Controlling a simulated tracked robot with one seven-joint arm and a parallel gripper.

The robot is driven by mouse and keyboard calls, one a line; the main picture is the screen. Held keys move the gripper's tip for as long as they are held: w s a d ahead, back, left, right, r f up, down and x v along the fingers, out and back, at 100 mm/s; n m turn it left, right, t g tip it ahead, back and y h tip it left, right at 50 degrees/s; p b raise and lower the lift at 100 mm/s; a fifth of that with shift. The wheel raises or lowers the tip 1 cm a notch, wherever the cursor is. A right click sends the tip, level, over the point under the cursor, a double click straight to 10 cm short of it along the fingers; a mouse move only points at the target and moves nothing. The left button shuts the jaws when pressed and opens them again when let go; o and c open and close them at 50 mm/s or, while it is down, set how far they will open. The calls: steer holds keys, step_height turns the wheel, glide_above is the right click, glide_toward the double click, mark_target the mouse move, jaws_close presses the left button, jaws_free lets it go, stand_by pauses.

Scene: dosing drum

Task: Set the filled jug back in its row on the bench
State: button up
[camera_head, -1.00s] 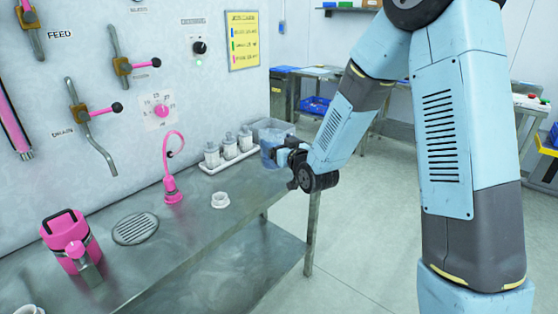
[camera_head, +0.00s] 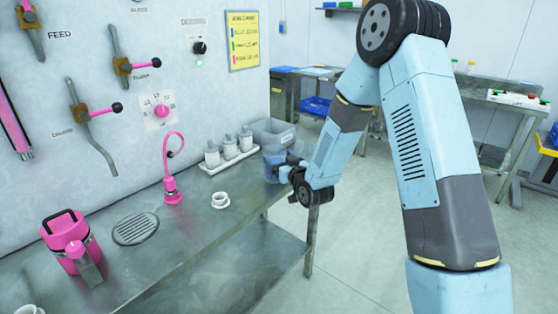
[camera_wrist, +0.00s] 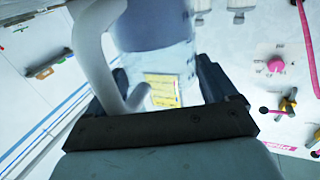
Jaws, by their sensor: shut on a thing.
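The jug (camera_head: 270,166), bluish and see-through, is at the right end of the bench (camera_head: 200,245), just in front of a grey bin. My gripper (camera_head: 284,168) is shut on it from the right. In the wrist view the jug (camera_wrist: 187,60) stands between the two fingers of my gripper (camera_wrist: 160,85).
A grey bin (camera_head: 276,130) and a white tray (camera_head: 212,170) with several white bottles stand along the wall. The front bench strip is clear.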

steer(key=o, duration=1.3)
steer(key=shift+c, duration=0.2)
